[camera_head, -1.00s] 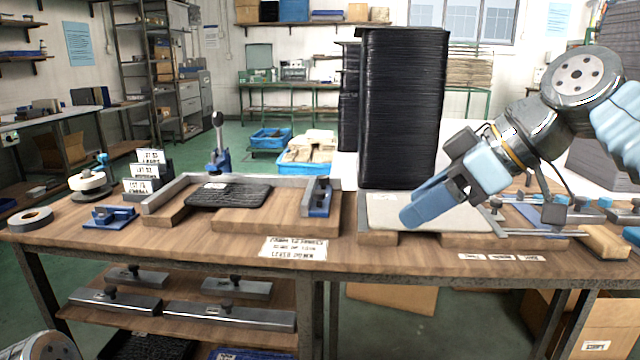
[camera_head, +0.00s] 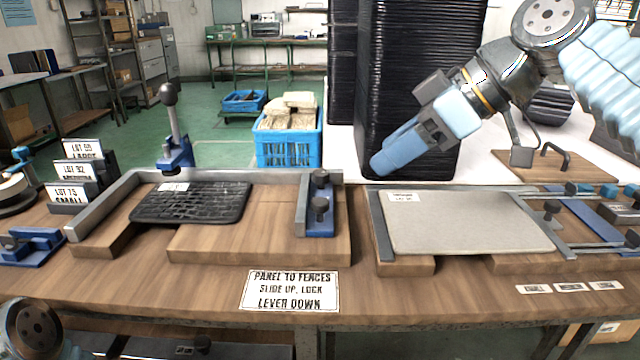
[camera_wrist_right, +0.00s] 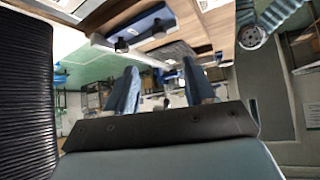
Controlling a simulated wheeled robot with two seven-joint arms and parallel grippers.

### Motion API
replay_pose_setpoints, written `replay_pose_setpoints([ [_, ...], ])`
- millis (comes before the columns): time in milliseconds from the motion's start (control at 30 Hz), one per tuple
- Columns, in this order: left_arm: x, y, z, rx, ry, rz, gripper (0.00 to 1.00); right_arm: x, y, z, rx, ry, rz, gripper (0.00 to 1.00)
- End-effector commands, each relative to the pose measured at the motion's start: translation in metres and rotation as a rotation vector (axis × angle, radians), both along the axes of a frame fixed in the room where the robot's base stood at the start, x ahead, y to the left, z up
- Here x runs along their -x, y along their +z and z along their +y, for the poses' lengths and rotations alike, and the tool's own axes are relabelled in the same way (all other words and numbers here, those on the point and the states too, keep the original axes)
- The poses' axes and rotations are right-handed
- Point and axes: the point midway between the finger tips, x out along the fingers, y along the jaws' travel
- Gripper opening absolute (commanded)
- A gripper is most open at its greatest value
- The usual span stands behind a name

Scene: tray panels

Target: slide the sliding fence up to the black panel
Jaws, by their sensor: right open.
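The black panel (camera_head: 190,205), ribbed with a small white label, lies in the left wooden fixture near its back and left grey fences. The sliding fence (camera_head: 302,207), a grey bar on a blue base with two black knobs, stands to its right with a gap of bare wood between them. In the right wrist view the sliding fence (camera_wrist_right: 145,24) is at the top, with the panel (camera_wrist_right: 172,50) below it. My right gripper (camera_head: 382,166) is open and empty, above and right of the fence, in front of the black stack. My left gripper is not in view.
A black-knobbed lever (camera_head: 170,115) rises behind the panel. A second fixture with a grey panel (camera_head: 465,222) lies to the right. A tall black stack (camera_head: 415,80) stands behind. An instruction card (camera_head: 290,290) lies on the front edge.

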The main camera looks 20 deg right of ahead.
Motion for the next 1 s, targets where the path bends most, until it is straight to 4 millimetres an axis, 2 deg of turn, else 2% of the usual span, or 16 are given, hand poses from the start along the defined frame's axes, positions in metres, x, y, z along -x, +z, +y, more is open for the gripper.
replay_pose_setpoints([
  [167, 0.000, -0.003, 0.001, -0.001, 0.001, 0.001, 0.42, -0.006, -0.011, 0.008, 0.001, 0.001, 0.003, 0.54],
  [633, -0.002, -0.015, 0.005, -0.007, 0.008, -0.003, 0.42, -0.049, -0.082, 0.063, 0.000, 0.002, 0.003, 0.54],
  [800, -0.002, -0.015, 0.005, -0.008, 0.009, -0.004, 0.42, -0.058, -0.095, 0.073, 0.001, 0.001, 0.002, 0.54],
  [1000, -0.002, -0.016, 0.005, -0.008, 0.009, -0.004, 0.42, -0.061, -0.098, 0.077, 0.000, 0.000, 0.000, 0.54],
])
